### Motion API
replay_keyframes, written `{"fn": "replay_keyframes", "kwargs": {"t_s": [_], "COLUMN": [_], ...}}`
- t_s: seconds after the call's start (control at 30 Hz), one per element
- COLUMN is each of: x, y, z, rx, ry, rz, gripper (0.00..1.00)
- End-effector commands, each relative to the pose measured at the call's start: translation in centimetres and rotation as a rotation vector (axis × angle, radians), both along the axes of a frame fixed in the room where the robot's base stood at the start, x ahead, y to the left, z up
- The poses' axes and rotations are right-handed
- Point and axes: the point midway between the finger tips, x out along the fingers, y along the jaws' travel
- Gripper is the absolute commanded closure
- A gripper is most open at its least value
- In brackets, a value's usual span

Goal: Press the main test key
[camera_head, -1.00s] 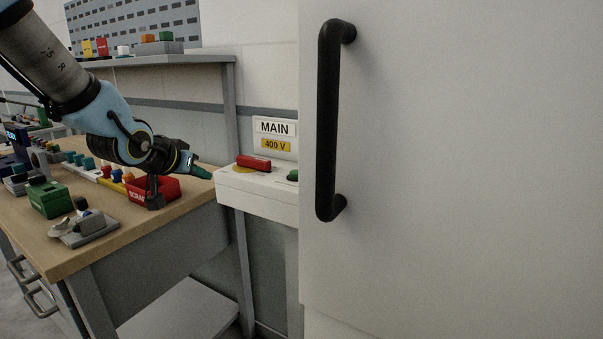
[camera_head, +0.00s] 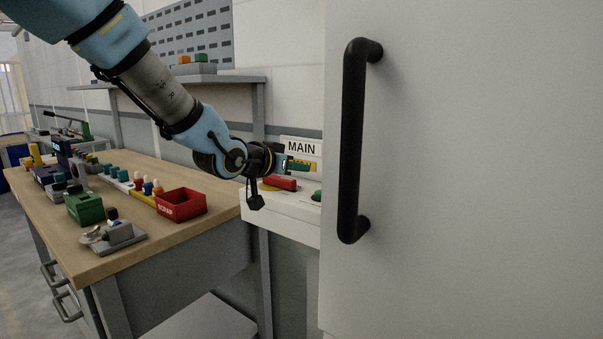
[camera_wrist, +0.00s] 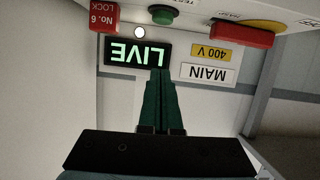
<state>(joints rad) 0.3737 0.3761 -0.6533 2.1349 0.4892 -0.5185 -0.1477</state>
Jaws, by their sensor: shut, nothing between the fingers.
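The main panel is a white box (camera_head: 258,213) on the wall. A green round key (camera_wrist: 163,16) stands on it, beside partly cut-off lettering that seems to read TEST. In the head view the green key (camera_head: 316,195) shows beside the cabinet edge. The MAIN sign (camera_wrist: 207,73) and a 400 V label (camera_wrist: 211,52) are on the wall behind. My gripper (camera_head: 303,166) is in front of this wall, above the box, with green fingers shut and empty. In the wrist view my fingertips (camera_wrist: 159,72) overlap the lit LIVE display (camera_wrist: 137,52), apart from the green key.
A red bar handle (camera_head: 281,184) on a yellow disc sits left of the key. A red No. 6 lock block (camera_wrist: 104,18) and white lamp (camera_wrist: 139,32) are nearby. A white cabinet door with black handle (camera_head: 352,140) stands close right. The workbench (camera_head: 150,255) holds a red scrap bin (camera_head: 181,204).

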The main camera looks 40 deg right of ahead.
Motion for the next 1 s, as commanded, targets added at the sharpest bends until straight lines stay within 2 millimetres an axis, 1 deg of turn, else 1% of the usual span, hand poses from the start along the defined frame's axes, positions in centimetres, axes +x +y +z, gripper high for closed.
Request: {"fn": "replay_keyframes", "kwargs": {"t_s": [0.03,0.1,0.37,0.5,0.6,0.77,1.0], "x": [0.0,0.4,1.6,1.5,1.5,1.5,1.5], "y": [-1.1,-2.4,-7.2,-6.9,-6.8,-6.7,-6.7], "z": [-0.3,-0.8,-2.3,-4.6,-5.6,-6.4,-6.5], "rx": [0.000,0.000,0.001,0.005,0.003,0.002,0.001], "ry": [0.005,0.005,0.004,0.004,0.003,0.001,0.000], "rz": [-0.004,-0.004,-0.003,-0.001,-0.001,0.000,0.000], "gripper": [1.00,1.00,1.00,1.00,1.00,1.00,1.00]}}
